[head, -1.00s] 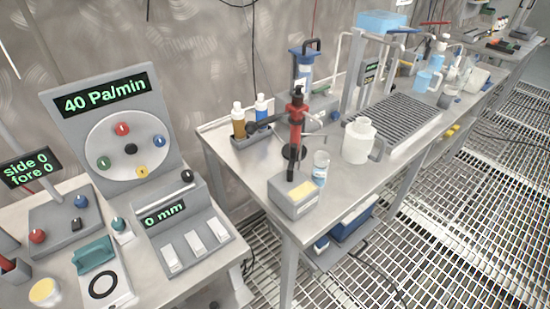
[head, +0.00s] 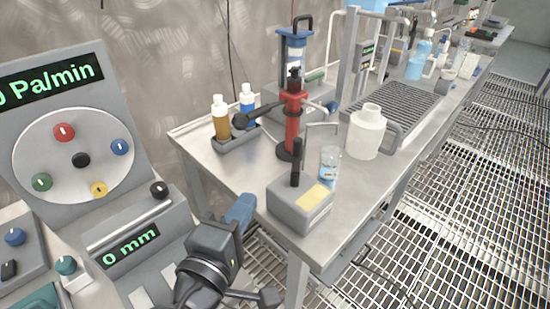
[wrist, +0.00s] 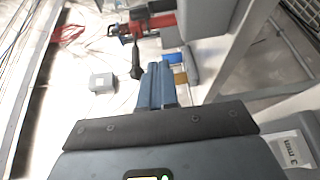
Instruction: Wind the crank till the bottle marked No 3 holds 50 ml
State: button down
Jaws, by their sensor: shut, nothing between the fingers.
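A red pump-like stand (head: 292,120) with a black arm and round knob (head: 240,121) stands on the steel bench; this may be the crank. A red body also shows in the wrist view (wrist: 160,20). A clear small vessel (head: 330,165) with a blue-white label stands at the spout's right. An amber bottle (head: 220,118) and a blue bottle (head: 248,104), both white-capped, sit in a grey tray. I cannot read No 3 on any of them. My gripper (head: 242,207), with blue fingers, is shut and empty, left of the bench's front corner and apart from the stand.
A grey box (head: 300,207) with a yellow label and black post stands at the bench's near corner. A white jug (head: 366,132) stands behind the vessel. A grey control console (head: 130,225) with coloured knobs fills the left. Grated floor (head: 440,230) lies open at right.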

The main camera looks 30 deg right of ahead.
notch_tip(320, 180, up, 2)
jog(key=a+m+h, duration=0.1)
jog(key=p, duration=0.1)
send_near(293, 148)
jog(key=shift+g, duration=0.3)
jog(key=w+d, duration=0.2)
jog(key=w, duration=0.1)
jog(key=w+d, duration=0.1)
jog(key=w, duration=0.1)
jog(key=shift+w+d+r, duration=0.1)
jog(key=shift+w, duration=0.1)
jog(key=shift+d, duration=0.6)
jog(key=shift+w+d+m+g+h, duration=0.1)
jog(key=shift+d+m+g+h, duration=0.05)
jog(key=shift+m+g+h, duration=0.85)
jog(key=shift+w+d+p, duration=0.15)
jog(key=shift+d+p, duration=0.65)
dwell(1.1)
